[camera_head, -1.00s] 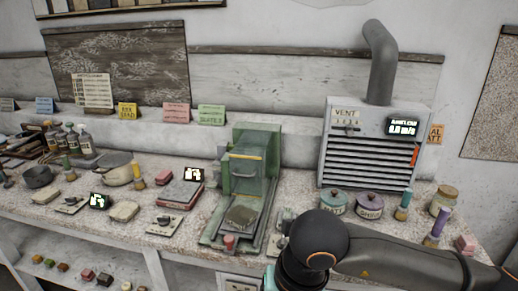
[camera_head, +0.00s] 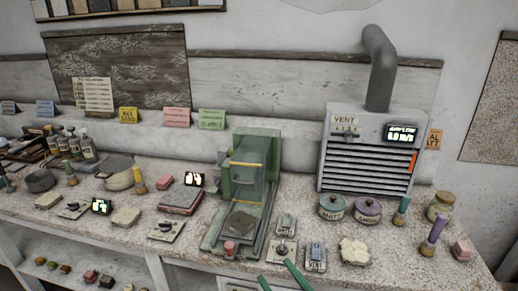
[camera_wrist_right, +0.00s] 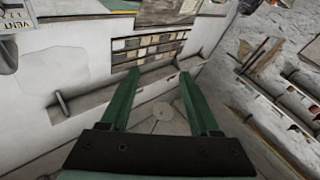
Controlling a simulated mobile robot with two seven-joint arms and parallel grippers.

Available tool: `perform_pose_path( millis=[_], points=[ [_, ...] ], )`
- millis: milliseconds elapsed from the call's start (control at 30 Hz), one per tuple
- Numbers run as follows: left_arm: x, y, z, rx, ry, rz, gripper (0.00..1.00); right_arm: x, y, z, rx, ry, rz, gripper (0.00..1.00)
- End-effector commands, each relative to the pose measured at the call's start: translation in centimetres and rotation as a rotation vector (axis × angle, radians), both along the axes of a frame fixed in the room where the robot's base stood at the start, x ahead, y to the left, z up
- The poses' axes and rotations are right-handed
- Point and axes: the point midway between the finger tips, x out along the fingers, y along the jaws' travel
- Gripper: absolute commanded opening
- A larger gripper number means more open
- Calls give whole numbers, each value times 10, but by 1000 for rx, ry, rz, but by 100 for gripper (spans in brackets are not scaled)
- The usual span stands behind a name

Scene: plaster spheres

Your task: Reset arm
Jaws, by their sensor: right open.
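My right gripper (camera_head: 282,273) shows only as two green fingers at the bottom edge of the head view, in front of the workbench (camera_head: 190,262). In the right wrist view my right gripper (camera_wrist_right: 158,72) stands open, its two green fingers well apart with nothing between them. Beyond the fingers in that view are a pale wall and a board of several colour swatches (camera_wrist_right: 150,46). My left gripper is in neither view.
On the bench, a green press-like machine (camera_head: 250,180) stands mid-bench and a vent unit (camera_head: 365,160) behind right. Small switch plates (camera_head: 283,250), a pale lump (camera_head: 354,250) and two lidded pots (camera_head: 332,208) lie near the front right. Several small items crowd the left.

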Motion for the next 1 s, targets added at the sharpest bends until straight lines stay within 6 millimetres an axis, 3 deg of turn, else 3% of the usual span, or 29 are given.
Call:
perform_pose_path(
  millis=[33, 133, 200, 300, 400, 500, 600, 1000],
  points=[
    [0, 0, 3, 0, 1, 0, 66, -3, -20, -36, -7, 131, -77, 62],
    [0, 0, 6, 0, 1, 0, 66, -18, -55, -103, -40, 365, -197, 62],
    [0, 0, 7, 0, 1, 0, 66, -39, -75, -147, -67, 524, -258, 62],
    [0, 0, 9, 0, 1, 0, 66, -75, -99, -199, -108, 721, -316, 62],
    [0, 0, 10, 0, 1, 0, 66, -110, -114, -234, -139, 872, -346, 62],
    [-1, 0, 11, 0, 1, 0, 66, -136, -122, -255, -157, 970, -358, 62],
    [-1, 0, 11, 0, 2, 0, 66, -148, -126, -264, -168, 1017, -362, 62],
    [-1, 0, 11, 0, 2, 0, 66, -150, -127, -266, -170, 1024, -362, 62]
  ],
)
